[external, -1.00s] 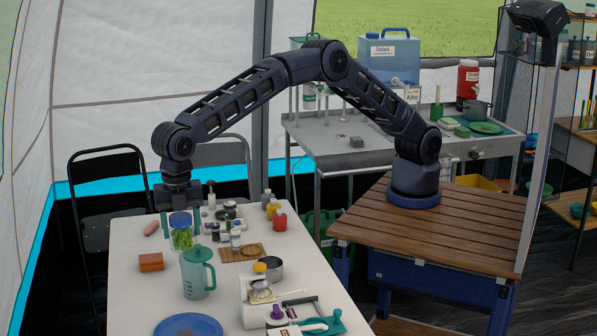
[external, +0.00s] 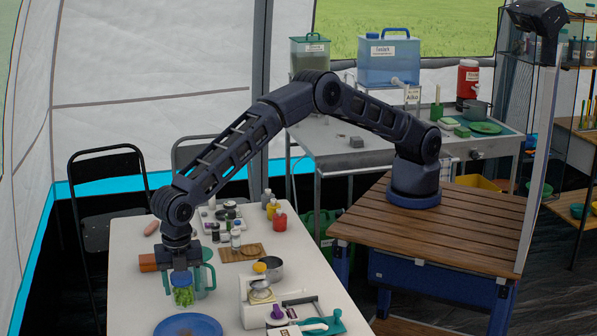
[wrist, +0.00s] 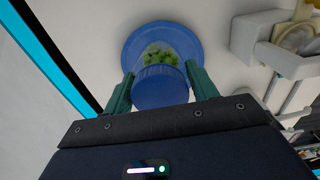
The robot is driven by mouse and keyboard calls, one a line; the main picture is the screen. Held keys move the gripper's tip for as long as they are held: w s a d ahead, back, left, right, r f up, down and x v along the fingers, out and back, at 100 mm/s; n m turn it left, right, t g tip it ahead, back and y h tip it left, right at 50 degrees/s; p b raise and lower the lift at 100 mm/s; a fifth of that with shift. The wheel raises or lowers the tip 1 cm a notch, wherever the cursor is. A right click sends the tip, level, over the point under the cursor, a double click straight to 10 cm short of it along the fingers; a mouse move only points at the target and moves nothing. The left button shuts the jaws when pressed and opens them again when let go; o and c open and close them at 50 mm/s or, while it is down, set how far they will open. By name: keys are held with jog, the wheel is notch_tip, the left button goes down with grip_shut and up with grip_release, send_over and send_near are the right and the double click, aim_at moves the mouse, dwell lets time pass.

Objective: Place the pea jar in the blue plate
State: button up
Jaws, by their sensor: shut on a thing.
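The pea jar (external: 184,296), clear with green peas and a blue lid, is held between the fingers of my gripper (external: 183,282). In the wrist view the jar's blue lid (wrist: 160,88) sits between the two green fingers of my gripper (wrist: 160,92), with peas showing beyond it. The blue plate (external: 188,325) lies on the white table at the front edge of the external view. In the wrist view the blue plate (wrist: 135,50) shows behind and around the jar. The jar is upright, just behind the plate in the external view; its exact height above the table is unclear.
A green pitcher (external: 204,278) stands close behind the gripper, partly hidden. A brown block (external: 148,262) is behind it to the left. A white scale (external: 255,312), a metal pot (external: 271,268) and a wooden board (external: 243,252) are to the right. The table's left front is clear.

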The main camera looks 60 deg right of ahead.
aim_at(185, 305)
jog(key=shift+f, duration=3.4)
jog(key=shift+f, duration=0.1)
jog(key=o, duration=1.1)
notch_tip(185, 305, up, 12)
jog(key=shift+r, duration=0.1)
